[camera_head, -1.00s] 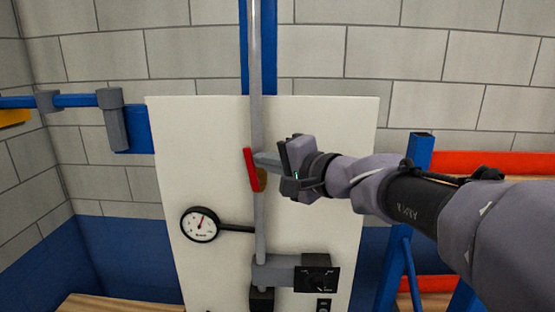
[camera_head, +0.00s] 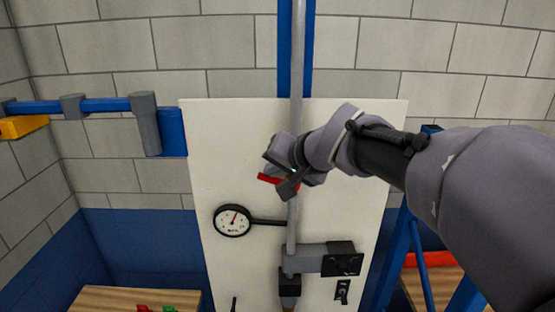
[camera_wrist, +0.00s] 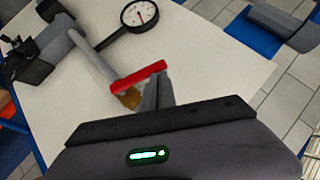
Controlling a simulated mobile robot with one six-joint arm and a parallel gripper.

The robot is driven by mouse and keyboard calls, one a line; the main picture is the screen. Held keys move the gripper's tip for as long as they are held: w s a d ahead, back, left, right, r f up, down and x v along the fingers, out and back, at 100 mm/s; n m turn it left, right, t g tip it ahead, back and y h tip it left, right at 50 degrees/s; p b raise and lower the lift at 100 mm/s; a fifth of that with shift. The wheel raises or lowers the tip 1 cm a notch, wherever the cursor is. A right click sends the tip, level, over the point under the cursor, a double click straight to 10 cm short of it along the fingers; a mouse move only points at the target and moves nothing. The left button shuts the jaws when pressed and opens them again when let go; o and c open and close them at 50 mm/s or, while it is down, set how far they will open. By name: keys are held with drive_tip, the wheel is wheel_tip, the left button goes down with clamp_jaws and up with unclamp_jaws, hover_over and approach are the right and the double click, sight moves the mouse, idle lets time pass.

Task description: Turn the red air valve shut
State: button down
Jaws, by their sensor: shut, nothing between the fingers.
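The red valve handle (camera_head: 268,179) sits on the grey vertical pipe (camera_head: 297,120) in front of a white panel (camera_head: 225,150). In the wrist view the red handle (camera_wrist: 138,77) lies crosswise to the pipe (camera_wrist: 92,55), with the brass valve body (camera_wrist: 130,98) under it. My gripper (camera_head: 281,172) is shut and empty and covers part of the handle and pipe in the head view. In the wrist view its fingers (camera_wrist: 155,92) are right beside the handle's right half; I cannot tell whether they touch it.
A round gauge (camera_head: 233,220) stands left of the pipe below the valve. A black regulator (camera_head: 342,264) and a small switch (camera_head: 343,291) are at the lower right. A blue rail (camera_head: 105,106) is at the upper left. A wooden bench (camera_head: 105,298) is at the lower left.

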drive_tip(key=shift+w+a+f+n+h+b, duration=0.15)
drive_tip(key=shift+a+f+h+b, duration=0.15)
drive_tip(key=shift+f, duration=0.2)
drive_tip(key=shift+s+a+f+n+h+b, duration=0.15)
drive_tip(key=shift+a+f+h+b, duration=0.15)
drive_tip(key=shift+f, duration=0.35)
drive_tip(key=shift+a+f, duration=0.1)
drive_tip(key=shift+f, duration=0.05)
